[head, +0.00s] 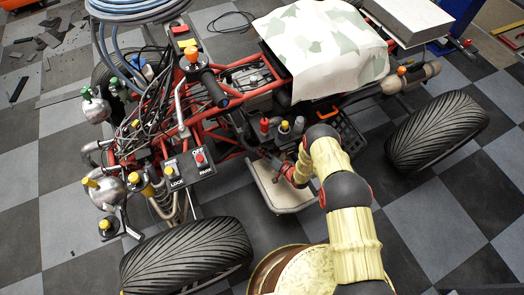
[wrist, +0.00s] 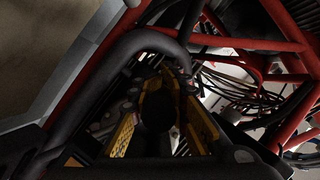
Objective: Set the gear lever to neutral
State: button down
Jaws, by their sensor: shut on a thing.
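In the wrist view, the two yellow-and-black fingers of my gripper (wrist: 160,92) stand on both sides of a dark rounded knob (wrist: 157,112), which looks like the top of the gear lever. The fingers are closed on it. The lever's shaft and any gear markings are hidden, so its position cannot be told. There the knob is hidden by the frame and my wrist.
A thick dark tube (wrist: 125,48) and red frame bars (wrist: 262,45) lie close around the fingers. Tyres flank the space.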

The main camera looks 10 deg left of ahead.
jog(key=shift+f, duration=0.1)
jog(key=shift+s+a+f+n+h, duration=0.15)
jog(key=shift+f+n+h, duration=0.3)
jog(key=shift+f, duration=0.7)
jog(key=shift+s+a+f+n+h, duration=0.2)
jog(key=shift+f+n, duration=0.35)
jog(key=shift+f, duration=0.6)
jog(key=shift+w, duration=0.1)
jog(key=c, duration=1.7)
grip_release()
jog(key=shift+o, duration=0.2)
jog(key=v, duration=1.2)
